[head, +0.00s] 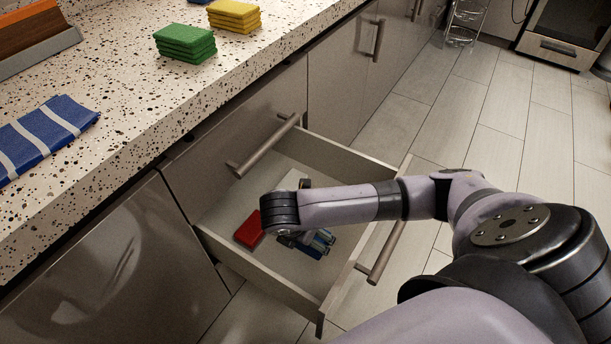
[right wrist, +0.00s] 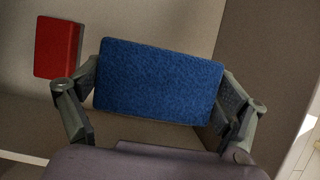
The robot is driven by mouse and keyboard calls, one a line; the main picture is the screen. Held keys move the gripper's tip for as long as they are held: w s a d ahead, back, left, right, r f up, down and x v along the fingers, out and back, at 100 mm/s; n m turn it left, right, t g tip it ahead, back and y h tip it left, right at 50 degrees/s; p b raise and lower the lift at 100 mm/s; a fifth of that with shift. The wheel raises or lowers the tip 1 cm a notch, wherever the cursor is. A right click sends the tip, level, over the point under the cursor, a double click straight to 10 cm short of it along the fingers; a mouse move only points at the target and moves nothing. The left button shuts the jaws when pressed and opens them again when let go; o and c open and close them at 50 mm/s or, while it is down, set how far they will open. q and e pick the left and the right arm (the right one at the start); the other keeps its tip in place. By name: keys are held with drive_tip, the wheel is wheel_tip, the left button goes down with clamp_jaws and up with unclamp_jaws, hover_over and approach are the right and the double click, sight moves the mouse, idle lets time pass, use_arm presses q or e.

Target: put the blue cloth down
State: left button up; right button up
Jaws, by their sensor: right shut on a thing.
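The blue cloth (right wrist: 160,82) is a folded rectangular block between the two fingers of my right gripper (right wrist: 165,100) in the right wrist view. In the head view, my right gripper (head: 312,240) reaches down into the open drawer (head: 268,280), and only a small part of the blue cloth (head: 322,240) shows past my wrist. The gripper is shut on the cloth. I cannot tell whether the cloth touches the drawer floor. A red cloth (head: 249,230) lies in the drawer to the left of it and also shows in the right wrist view (right wrist: 58,47). My left gripper is not in view.
The speckled counter (head: 130,120) holds a green stack (head: 185,43), a yellow stack (head: 234,15) and a blue-and-white striped towel (head: 45,135). The drawer walls surround my gripper. An upper drawer's handle (head: 264,146) juts out nearby. Tiled floor (head: 500,130) is clear beyond.

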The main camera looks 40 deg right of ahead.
drive_tip(key=b, duration=0.3)
hover_over(309, 259)
drive_tip(key=a, duration=0.1)
drive_tip(key=f, duration=0.8)
drive_tip(key=shift+s+a+f, duration=0.2)
drive_tip(key=shift+s+f, duration=0.05)
drive_tip(key=shift+f, duration=0.6)
wheel_tip(309, 259, down, 4)
drive_tip(key=shift+r+b, duration=0.1)
drive_tip(key=shift+b, duration=0.65)
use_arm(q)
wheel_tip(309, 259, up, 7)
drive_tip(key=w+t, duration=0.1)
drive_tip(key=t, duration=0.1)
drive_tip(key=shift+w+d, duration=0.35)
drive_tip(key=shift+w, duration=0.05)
use_arm(e)
drive_tip(key=o, duration=0.9)
